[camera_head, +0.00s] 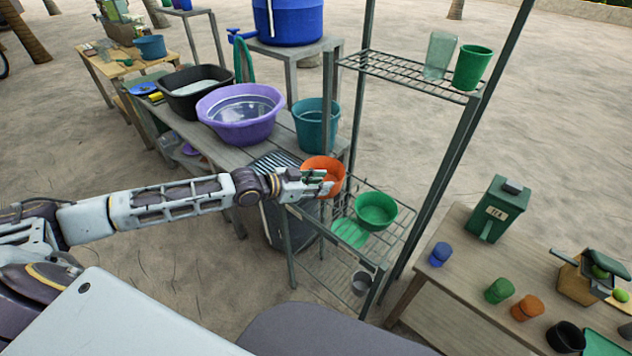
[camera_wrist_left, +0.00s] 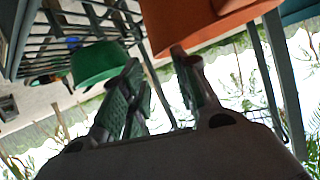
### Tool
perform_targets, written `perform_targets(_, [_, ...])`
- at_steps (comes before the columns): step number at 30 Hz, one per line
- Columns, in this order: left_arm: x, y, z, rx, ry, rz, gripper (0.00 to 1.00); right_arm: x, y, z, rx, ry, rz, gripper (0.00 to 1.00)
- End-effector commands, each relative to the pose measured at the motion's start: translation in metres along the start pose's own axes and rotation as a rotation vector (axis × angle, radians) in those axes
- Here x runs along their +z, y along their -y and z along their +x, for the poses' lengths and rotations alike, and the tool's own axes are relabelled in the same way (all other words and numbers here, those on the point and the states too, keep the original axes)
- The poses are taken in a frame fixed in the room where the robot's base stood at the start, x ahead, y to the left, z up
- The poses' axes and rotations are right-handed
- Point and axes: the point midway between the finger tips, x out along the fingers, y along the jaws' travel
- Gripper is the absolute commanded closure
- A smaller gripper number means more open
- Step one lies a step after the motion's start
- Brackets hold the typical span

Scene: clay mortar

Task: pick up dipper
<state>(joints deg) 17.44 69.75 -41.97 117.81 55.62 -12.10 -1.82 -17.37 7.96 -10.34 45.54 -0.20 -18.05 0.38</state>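An orange round vessel (camera_head: 326,172), likely the dipper, stands at the end of the wooden bench, beside the wire rack. No handle on it can be made out. My left gripper (camera_head: 318,183) is in front of it and overlaps its left side in the head view. In the left wrist view, the orange vessel (camera_wrist_left: 215,20) is large and just beyond the fingers of my left gripper (camera_wrist_left: 160,78). Those fingers are spread apart with nothing clearly between them. Whether a finger touches the vessel cannot be told. My right gripper is not in view.
The wire rack (camera_head: 405,70) holds a green bowl (camera_head: 376,208) on a lower shelf and two cups above. A purple basin (camera_head: 240,108) and a teal bucket (camera_head: 312,125) stand on the bench (camera_head: 225,152). A table with a tea tin (camera_head: 497,210) is at right.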

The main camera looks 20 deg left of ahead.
Motion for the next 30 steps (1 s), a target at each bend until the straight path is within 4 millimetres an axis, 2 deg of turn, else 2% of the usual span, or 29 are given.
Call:
perform_targets(7, [0.000, 0.000, 0.009, -0.001, -0.002, -0.001, 0.70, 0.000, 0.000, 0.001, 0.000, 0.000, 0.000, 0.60])
perform_targets(24, [0.000, 0.001, 0.048, -0.001, -0.002, -0.001, 0.70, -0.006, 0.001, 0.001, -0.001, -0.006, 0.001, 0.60])
perform_targets(30, [0.000, 0.000, 0.054, 0.000, 0.000, 0.000, 0.70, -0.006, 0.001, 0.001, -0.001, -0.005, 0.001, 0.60])
